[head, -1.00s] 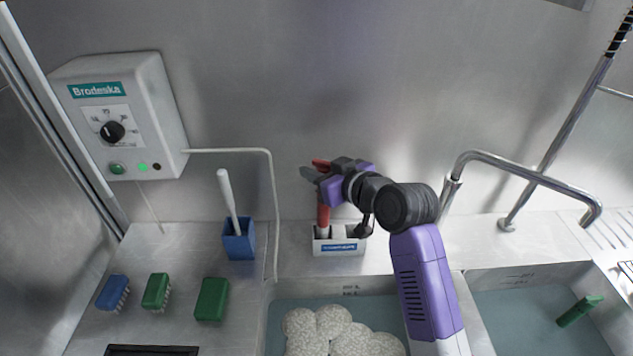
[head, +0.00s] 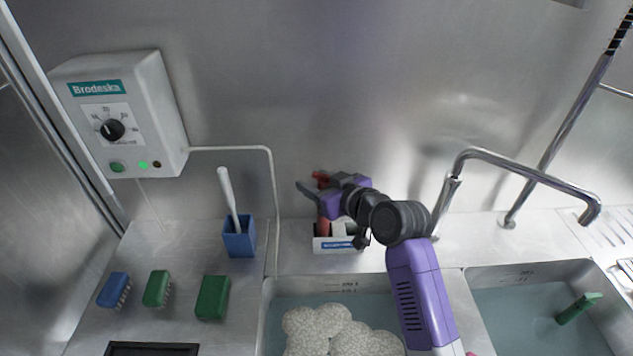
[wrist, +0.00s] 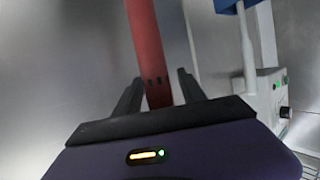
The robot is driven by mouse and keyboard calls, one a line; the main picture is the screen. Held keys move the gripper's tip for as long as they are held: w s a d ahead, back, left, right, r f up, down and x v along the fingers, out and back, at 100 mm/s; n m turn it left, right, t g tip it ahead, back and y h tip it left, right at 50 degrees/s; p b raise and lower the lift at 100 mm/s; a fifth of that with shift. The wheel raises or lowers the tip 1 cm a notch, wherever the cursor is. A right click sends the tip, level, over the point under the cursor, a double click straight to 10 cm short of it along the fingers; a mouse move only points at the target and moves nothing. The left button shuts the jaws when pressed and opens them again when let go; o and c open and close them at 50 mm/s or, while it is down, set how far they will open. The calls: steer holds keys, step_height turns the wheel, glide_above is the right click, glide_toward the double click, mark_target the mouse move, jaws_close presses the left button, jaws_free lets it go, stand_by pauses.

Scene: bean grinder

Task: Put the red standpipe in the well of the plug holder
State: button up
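The red standpipe (head: 323,226) stands roughly upright at the left part of the white plug holder (head: 336,250), its lower end behind the holder's front wall. How deep it sits in the well is hidden. My gripper (head: 313,184) is around the pipe's upper part, above the holder. In the wrist view, the red pipe (wrist: 148,50) passes between the two dark fingers of my gripper (wrist: 160,78). A clear gap shows on the right finger's side; the left fingertip lies close to the pipe. The fingers look open.
A blue holder (head: 239,242) with a white-handled brush stands left of the plug holder. A thin pipe (head: 273,200) runs down between them. Blue and green brushes lie farther left. A faucet (head: 525,178) rises at the right. Sink basins with water lie in front.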

steer(key=shift+r, duration=0.15)
steer(key=shift+s+d, duration=0.1)
steer(key=b+v, duration=0.1)
steer(key=v, duration=1)
steer(key=shift+s, duration=0.35)
steer(key=shift+d+r, duration=0.1)
steer(key=shift+r, duration=0.05)
steer(key=s+d+f+m+t+h, duration=0.1)
steer(key=s+d+f+m+h, duration=0.2)
steer(key=s+f, duration=0.55)
steer(key=s+d+f+m+t+h, duration=0.1)
steer(key=s+d+f+m+h, duration=0.15)
steer(key=s+f, duration=0.6)
steer(key=s+d+r, duration=0.1)
steer(key=s+r, duration=0.1)
steer(key=s, duration=0.6)
steer(key=s+d+r+h, duration=0.1)
steer(key=s+d+r, duration=0.1)
steer(key=s, duration=0.7)
steer(key=s+d+r+t+h, duration=0.1)
steer(key=s+r, duration=0.3)
steer(key=s, duration=0.4)
steer(key=shift+s+d+m, duration=0.25)
steer(key=shift+d+m, duration=0.1)
steer(key=shift+m, duration=0.1)
